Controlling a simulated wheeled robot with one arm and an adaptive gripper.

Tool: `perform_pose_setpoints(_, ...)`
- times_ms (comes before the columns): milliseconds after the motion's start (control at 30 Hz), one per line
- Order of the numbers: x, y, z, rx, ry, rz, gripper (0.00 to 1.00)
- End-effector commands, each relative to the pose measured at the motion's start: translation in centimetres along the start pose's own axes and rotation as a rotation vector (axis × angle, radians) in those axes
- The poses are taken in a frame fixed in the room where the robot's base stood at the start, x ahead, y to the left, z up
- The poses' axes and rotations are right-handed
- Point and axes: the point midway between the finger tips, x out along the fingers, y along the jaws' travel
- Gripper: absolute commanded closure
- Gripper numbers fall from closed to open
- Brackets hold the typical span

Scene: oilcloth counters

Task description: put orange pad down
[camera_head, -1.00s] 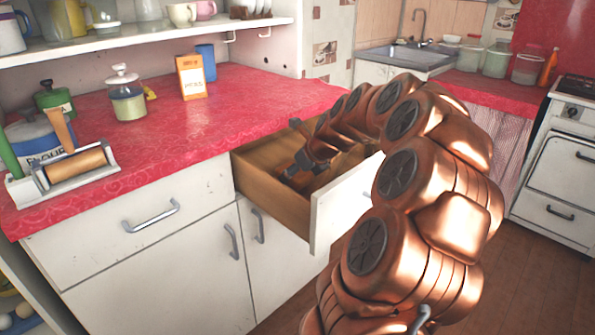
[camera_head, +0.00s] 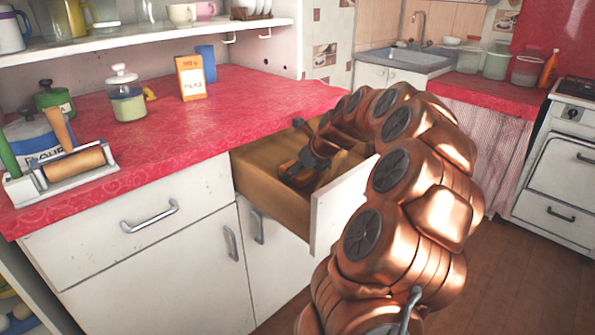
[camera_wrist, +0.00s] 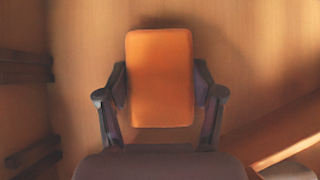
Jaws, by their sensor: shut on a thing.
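The orange pad (camera_wrist: 160,80) is a rounded rectangular block in the middle of the wrist view. My gripper (camera_wrist: 160,95) is shut on it, with one finger against each side. In the head view my gripper (camera_head: 300,172) reaches down inside the open wooden drawer (camera_head: 262,192), and the pad is not visible there. The wooden floor of the drawer shows behind the pad in the wrist view. A shadow lies near the pad's top edge; I cannot tell whether it touches the floor.
The drawer's white front (camera_head: 338,205) stands out below the red counter (camera_head: 190,125). On the counter are a lidded jar (camera_head: 128,103), an orange carton (camera_head: 191,79), a blue cup (camera_head: 206,64) and a rolling pin (camera_head: 72,165). A stove (camera_head: 560,170) stands at the right.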

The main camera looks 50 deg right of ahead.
Motion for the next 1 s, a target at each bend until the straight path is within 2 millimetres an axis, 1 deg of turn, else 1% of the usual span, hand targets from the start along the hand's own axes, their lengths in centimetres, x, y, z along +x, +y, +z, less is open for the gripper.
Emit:
perform_pose_setpoints(67, 0.1, 0.0, -0.1, 0.000, 0.001, 0.001, 0.61)
perform_pose_setpoints(100, 0.2, 0.0, -0.2, 0.000, 0.001, 0.001, 0.32)
perform_pose_setpoints(333, 0.2, 0.0, -0.1, 0.000, 0.000, 0.000, 0.08)
perform_pose_setpoints(733, 0.0, 0.0, 0.0, 0.000, -0.001, -0.001, 0.08)
perform_pose_setpoints(867, -1.5, -0.1, 0.1, 0.001, -0.002, -0.003, 0.08)
perform_pose_setpoints(1000, -4.2, -0.2, 0.2, -0.001, -0.003, -0.006, 0.08)
